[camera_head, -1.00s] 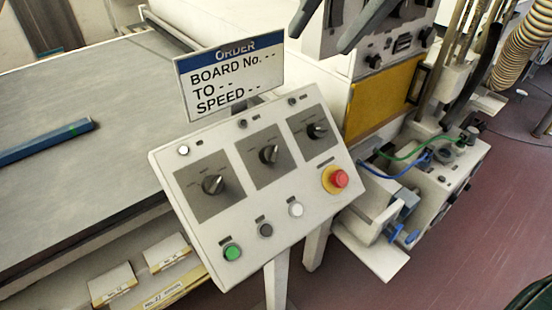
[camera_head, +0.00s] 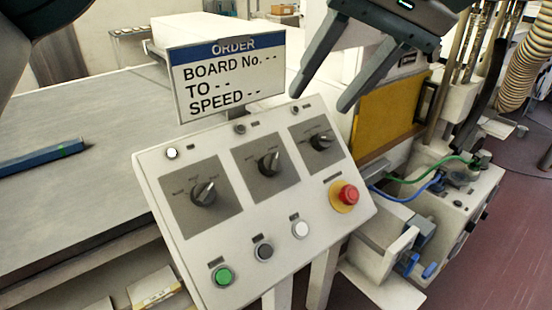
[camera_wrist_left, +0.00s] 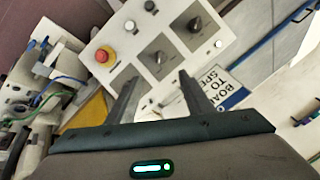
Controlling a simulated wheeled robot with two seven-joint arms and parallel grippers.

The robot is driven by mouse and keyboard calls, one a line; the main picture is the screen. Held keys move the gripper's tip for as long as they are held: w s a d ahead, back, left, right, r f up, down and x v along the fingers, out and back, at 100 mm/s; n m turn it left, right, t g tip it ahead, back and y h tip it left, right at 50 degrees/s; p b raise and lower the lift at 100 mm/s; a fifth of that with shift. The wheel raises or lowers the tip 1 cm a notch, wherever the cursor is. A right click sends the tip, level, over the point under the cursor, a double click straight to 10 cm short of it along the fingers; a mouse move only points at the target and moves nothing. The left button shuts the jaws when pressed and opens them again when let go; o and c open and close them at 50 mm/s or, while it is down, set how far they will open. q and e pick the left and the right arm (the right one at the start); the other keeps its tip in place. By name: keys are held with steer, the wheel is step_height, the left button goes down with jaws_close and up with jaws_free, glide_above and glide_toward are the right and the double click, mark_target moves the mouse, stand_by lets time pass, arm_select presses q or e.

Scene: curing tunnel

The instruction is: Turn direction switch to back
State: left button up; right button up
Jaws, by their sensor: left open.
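A slanted white control panel (camera_head: 330,240) carries three black rotary knobs on grey plates: a left knob (camera_head: 203,192), a middle knob (camera_head: 269,163) and a right knob (camera_head: 321,140). The small labels are too blurred to tell which is the direction switch. My left gripper (camera_head: 321,100) is open and empty, above the panel's upper right edge, its fingertips apart from the right knob. My right gripper is not in view.
A red emergency button (camera_head: 348,195) sits right of the knobs, with white, grey and green buttons along the panel's lower edge. An ORDER sign (camera_head: 228,75) stands behind the panel, left of my fingers. A yellow panel (camera_head: 392,112) and hoses are at right.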

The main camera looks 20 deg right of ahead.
mark_target(275, 160)
arm_select(q)
steer(key=shift+w+f, duration=0.1)
steer(key=x, duration=1.7)
steer(key=shift+a+p, duration=0.15)
steer(key=shift+p, duration=0.2)
steer(key=c, duration=1)
